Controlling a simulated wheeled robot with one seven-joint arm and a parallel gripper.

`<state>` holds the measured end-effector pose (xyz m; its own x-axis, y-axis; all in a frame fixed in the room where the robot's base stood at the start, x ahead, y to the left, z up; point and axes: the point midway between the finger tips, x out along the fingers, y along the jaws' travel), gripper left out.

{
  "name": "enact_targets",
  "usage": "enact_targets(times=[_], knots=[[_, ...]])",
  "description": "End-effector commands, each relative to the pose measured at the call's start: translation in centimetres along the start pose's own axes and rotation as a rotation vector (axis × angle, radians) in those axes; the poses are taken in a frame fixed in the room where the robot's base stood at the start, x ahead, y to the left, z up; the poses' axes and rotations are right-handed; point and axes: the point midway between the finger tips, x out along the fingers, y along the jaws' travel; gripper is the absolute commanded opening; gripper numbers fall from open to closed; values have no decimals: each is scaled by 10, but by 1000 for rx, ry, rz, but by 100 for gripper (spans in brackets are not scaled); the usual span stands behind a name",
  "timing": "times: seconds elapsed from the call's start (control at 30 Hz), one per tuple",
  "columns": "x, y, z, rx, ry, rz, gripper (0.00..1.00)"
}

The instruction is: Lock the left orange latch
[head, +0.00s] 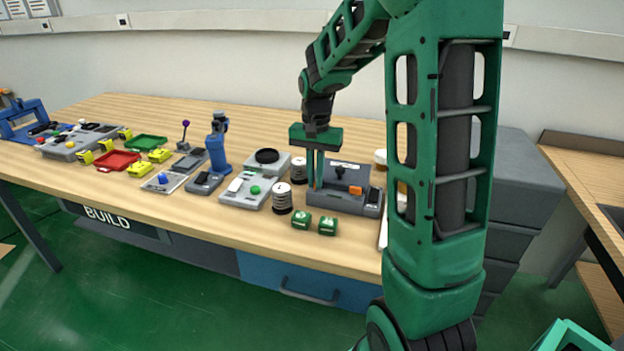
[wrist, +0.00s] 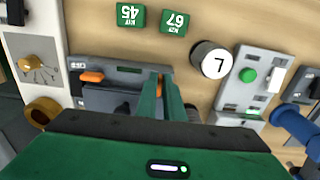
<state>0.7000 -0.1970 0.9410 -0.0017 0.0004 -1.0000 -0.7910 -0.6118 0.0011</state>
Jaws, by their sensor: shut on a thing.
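A grey case (head: 345,201) stands on the wooden table in the head view and also shows in the wrist view (wrist: 125,70). Its right orange latch (head: 355,190) is clear of my gripper; it shows at the left in the wrist view (wrist: 91,76). The left orange latch (wrist: 159,84) shows as a small orange strip between my fingertips. My gripper (head: 316,187) points straight down at the case's left end. In the wrist view its green fingers (wrist: 160,88) are close together, shut on the left latch. The fingers hide most of that latch.
Two green kit blocks (head: 300,219) lie in front of the case. A ribbed cylinder with a white top (head: 282,198) stands left of it, near a grey panel with a green button (head: 255,190). Other devices and trays fill the table's left. The front edge strip is clear.

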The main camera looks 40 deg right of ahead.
Motion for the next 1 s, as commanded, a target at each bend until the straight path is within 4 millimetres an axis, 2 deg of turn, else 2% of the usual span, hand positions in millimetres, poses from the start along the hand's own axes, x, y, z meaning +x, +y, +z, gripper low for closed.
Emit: enact_targets(times=[0.47, 0.5, 0.83, 1.0], knots=[[-1, -1, 0, 10, 2, -2, 0], [-1, -1, 0, 10, 2, -2, 16], [-2, -1, 0, 11, 1, -1, 16], [-19, -1, -1, 11, 4, -3, 16]])
